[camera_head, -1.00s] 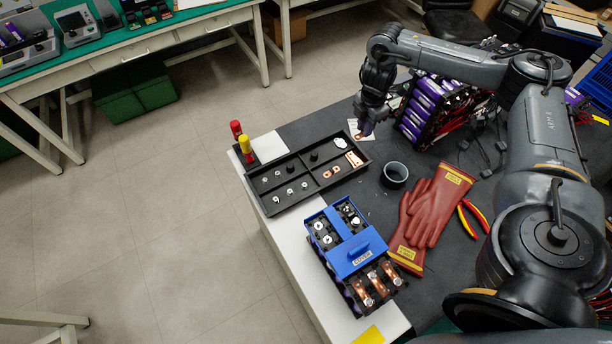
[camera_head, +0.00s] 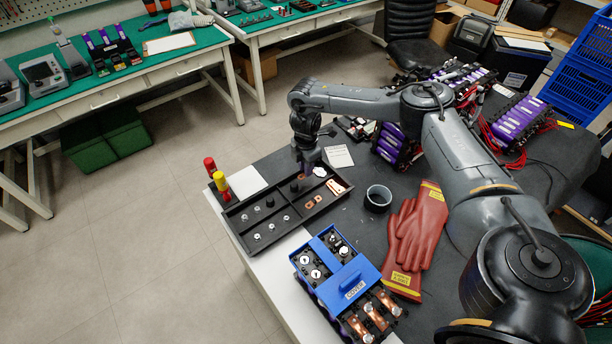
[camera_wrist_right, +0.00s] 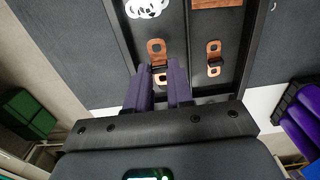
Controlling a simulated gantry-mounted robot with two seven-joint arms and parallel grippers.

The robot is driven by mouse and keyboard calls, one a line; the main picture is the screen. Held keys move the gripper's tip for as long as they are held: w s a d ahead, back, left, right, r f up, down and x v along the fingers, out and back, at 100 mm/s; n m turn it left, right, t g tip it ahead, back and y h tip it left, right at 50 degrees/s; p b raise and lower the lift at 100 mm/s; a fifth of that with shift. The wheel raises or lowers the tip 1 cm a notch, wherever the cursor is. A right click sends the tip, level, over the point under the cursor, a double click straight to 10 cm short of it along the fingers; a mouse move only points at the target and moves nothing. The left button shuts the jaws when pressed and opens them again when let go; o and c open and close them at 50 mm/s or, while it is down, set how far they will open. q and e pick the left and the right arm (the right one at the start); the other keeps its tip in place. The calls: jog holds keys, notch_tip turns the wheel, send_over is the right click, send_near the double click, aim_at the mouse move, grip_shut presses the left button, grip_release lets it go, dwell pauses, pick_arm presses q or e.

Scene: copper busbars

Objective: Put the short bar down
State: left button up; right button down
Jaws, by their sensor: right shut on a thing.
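My right gripper (camera_head: 305,172) is over the black parts tray (camera_head: 246,236) in the head view, pointing down. In the right wrist view its two purple fingers (camera_wrist_right: 161,88) are shut on a short copper bar (camera_wrist_right: 155,47), whose holed end shows beyond the fingertips. I cannot tell whether this bar touches the tray floor. Another short copper bar (camera_wrist_right: 213,58) lies to its right, inside the tray; it also shows in the head view (camera_head: 312,201). My left gripper is not in view.
The tray also holds larger copper bars (camera_head: 336,187) and several small metal parts. A black cup (camera_head: 377,198), red gloves (camera_head: 414,235) and a blue-covered battery module (camera_head: 341,272) are nearby.

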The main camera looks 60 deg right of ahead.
jog(key=shift+f+b, duration=0.7)
jog(key=shift+f, duration=1.3)
jog(key=shift+f, duration=0.2)
jog(key=c, duration=1)
grip_release()
jog(key=shift+r, duration=0.15)
notch_tip(320, 180, up, 12)
jog(key=p, duration=0.4)
